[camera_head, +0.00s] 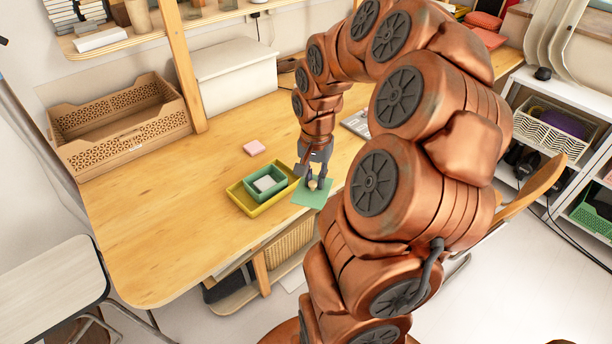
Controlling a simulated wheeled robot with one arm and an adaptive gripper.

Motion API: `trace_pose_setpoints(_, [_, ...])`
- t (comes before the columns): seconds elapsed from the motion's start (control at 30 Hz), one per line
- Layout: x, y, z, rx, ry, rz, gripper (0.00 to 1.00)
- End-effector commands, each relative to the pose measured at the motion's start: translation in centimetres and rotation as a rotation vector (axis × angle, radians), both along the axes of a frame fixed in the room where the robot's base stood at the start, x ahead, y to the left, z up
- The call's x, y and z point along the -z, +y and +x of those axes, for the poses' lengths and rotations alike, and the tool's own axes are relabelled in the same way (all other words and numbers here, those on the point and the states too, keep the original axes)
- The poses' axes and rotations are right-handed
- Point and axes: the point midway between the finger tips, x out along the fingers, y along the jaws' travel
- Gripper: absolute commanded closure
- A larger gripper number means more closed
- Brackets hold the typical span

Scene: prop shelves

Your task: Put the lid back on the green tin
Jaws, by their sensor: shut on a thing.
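The green tin (251,196) is an open square box standing in a yellow tray (238,202) near the table's front edge. A pale grey-white block (265,183) shows inside the tin. The lid (305,201) is a flat green square with a small tan knob, just right of the tray. My gripper (317,184) points down over the lid and is shut on its knob. The fingers partly hide the knob, and my arm hides the area to the right. I cannot tell whether the lid touches the table or hangs just above it.
A pink block (254,148) lies behind the tray. A wooden crate (122,122) stands at the table's back left, and a white box (234,76) stands at the back. A wooden post (183,65) rises beside the crate. The left of the table is clear.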

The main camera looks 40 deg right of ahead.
Motion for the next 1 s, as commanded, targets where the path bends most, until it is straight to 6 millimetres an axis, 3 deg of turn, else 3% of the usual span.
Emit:
trace_pose_setpoints(0.17, [0.0, -0.6, 1.2, 0.088, 0.013, -0.004, 1.00])
trace_pose_setpoints(0.37, [-0.7, -0.8, 5.6, 0.282, 0.020, -0.012, 1.00])
trace_pose_setpoints(0.5, [-1.3, -0.1, 9.3, 0.401, 0.012, -0.013, 1.00])
trace_pose_setpoints(0.7, [-1.8, 1.6, 13.1, 0.507, 0.006, -0.007, 1.00])
trace_pose_setpoints(1.0, [-2.0, 2.5, 14.7, 0.547, -0.001, -0.002, 1.00])
